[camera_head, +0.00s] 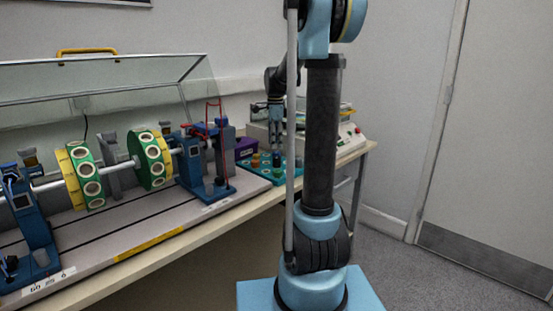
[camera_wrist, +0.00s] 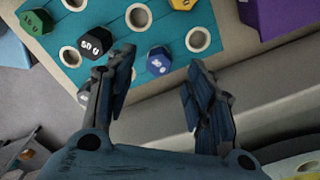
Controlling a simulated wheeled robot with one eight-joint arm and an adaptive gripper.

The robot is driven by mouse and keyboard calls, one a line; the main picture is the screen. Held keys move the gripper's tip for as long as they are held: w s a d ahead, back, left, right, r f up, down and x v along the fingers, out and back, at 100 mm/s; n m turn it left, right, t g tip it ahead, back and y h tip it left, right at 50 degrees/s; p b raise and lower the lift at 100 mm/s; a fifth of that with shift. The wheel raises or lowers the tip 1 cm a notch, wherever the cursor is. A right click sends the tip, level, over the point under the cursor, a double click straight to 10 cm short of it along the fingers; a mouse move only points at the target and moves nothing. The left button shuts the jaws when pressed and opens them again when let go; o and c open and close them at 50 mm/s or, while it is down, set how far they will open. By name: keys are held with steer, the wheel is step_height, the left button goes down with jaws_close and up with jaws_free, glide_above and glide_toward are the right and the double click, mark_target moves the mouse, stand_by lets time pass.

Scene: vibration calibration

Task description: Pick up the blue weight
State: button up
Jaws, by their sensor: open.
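The blue weight (camera_wrist: 159,62) is a small faceted piece with a white label. It sits on the teal tray (camera_wrist: 115,22) with round holes, near the tray's edge. My gripper (camera_wrist: 160,70) is open and empty, with one finger to each side of the blue weight in the wrist view; the weight shows between and just beyond the fingertips. I cannot tell the height gap. In the head view my gripper (camera_head: 276,123) points down above the teal tray (camera_head: 285,172), where the small weights are hard to tell apart.
A black weight (camera_wrist: 95,42) lies close by the left finger. A green weight (camera_wrist: 36,22) and a yellow weight (camera_wrist: 182,4) are also on the tray. A purple object (camera_wrist: 268,14) lies at the right. The rotor rig (camera_head: 110,170) fills the bench's left side.

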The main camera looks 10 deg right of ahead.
mark_target(275, 152)
steer(key=shift+f, duration=2.6)
steer(key=shift+c, duration=0.3)
steer(key=c, duration=0.9)
